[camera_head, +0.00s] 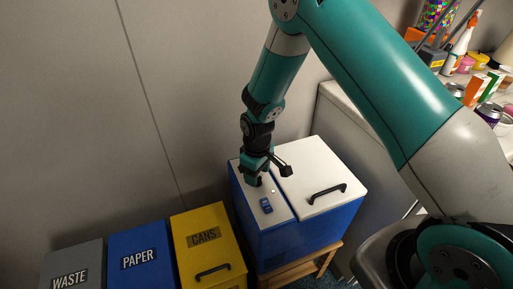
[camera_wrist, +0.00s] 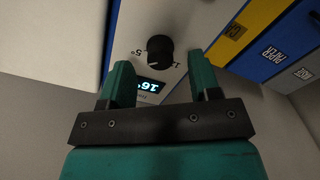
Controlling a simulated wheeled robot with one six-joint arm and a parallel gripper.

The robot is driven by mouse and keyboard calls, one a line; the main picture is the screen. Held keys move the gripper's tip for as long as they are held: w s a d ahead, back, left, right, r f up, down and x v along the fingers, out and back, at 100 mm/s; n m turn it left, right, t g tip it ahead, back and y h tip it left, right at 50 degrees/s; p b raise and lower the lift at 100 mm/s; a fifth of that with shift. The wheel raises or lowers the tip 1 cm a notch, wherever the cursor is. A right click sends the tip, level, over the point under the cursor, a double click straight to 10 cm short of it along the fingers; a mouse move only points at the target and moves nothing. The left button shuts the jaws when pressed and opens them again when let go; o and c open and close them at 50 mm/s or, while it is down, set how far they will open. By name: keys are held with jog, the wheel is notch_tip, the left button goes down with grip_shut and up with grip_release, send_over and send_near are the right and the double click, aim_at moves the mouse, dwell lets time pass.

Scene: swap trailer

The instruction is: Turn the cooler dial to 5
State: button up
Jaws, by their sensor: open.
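The cooler (camera_head: 310,228) is a blue box with a white top. A black round dial (camera_wrist: 160,48) sits on its white control panel, with scale marks printed around it, one reading like "5". A small lit display (camera_wrist: 149,87) with glowing digits is beside the dial; the display also shows in the head view (camera_head: 266,205). My gripper (camera_wrist: 161,66) is open, its two green fingers apart and nothing between them. In the wrist view the dial appears just beyond the fingertips, roughly centred between them. In the head view my gripper (camera_head: 262,172) is low over the panel and largely hides the dial.
The cooler lid has a black handle (camera_head: 327,193). Yellow CANS (camera_head: 207,256), blue PAPER (camera_head: 140,262) and grey WASTE (camera_head: 72,262) bins stand to the left. A wooden stand (camera_head: 300,267) is under the cooler. A cluttered counter is at the right; a wall is behind.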

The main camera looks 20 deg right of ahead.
notch_tip(320, 180, up, 15)
jog(key=shift+r, duration=0.1)
dwell(0.5)
